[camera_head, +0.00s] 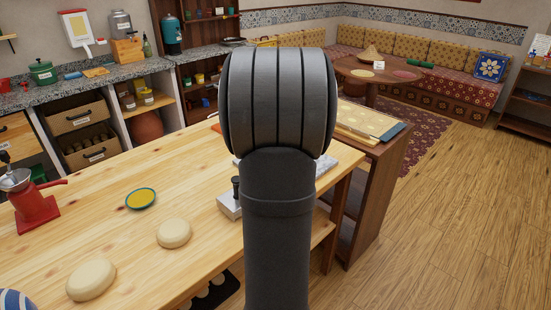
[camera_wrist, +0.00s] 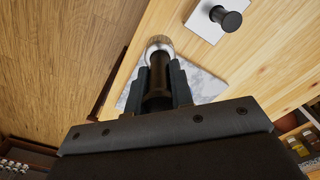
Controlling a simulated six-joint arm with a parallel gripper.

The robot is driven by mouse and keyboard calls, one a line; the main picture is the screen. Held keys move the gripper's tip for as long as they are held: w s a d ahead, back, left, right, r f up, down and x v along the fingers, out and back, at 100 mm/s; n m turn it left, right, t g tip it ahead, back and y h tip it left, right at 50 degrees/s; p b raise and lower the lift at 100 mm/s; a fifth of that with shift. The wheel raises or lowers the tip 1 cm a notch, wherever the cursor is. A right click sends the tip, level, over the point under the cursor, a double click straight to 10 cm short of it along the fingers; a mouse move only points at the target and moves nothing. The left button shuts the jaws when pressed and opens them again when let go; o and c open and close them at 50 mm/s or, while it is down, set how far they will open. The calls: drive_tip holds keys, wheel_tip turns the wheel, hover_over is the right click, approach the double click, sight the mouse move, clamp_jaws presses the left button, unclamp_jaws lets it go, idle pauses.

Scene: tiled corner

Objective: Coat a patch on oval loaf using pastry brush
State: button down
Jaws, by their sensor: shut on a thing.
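Two pale loaves lie on the wooden table in the head view. The longer oval loaf (camera_head: 91,280) is at the lower left, and a rounder loaf (camera_head: 174,233) is to its right and farther back. A small blue-rimmed dish (camera_head: 141,199) with yellow contents sits behind them. In the wrist view my gripper (camera_wrist: 158,75) is shut on a dark-handled tool, seemingly the pastry brush (camera_wrist: 159,46), with a pale rounded end pointing away. The brush is near the table edge, apart from the loaves. My arm hides the gripper and brush in the head view.
A white block with a black knob (camera_wrist: 212,18) stands on the table near my gripper. A red grinder (camera_head: 36,207) stands at the table's left. Bare wood surrounds the loaves.

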drive_tip(key=w+a+f+t+y, duration=0.2)
drive_tip(key=w+a, duration=0.1)
drive_tip(key=a, duration=0.6)
drive_tip(key=w+a+f+t+y, duration=0.1)
drive_tip(key=w+a+f, duration=0.1)
drive_tip(key=a, duration=0.7)
drive_tip(key=s+a+f+t+y, duration=0.1)
drive_tip(key=s+a+f, duration=0.15)
drive_tip(key=a, duration=1.05)
drive_tip(key=s+a+f+t+y, duration=0.1)
drive_tip(key=s+a, duration=0.3)
drive_tip(key=a, duration=0.8)
drive_tip(key=shift+w+f, duration=0.15)
drive_tip(key=shift+f, duration=2.5)
drive_tip(key=shift+f, duration=0.6)
wheel_tip(320, 180, up, 7)
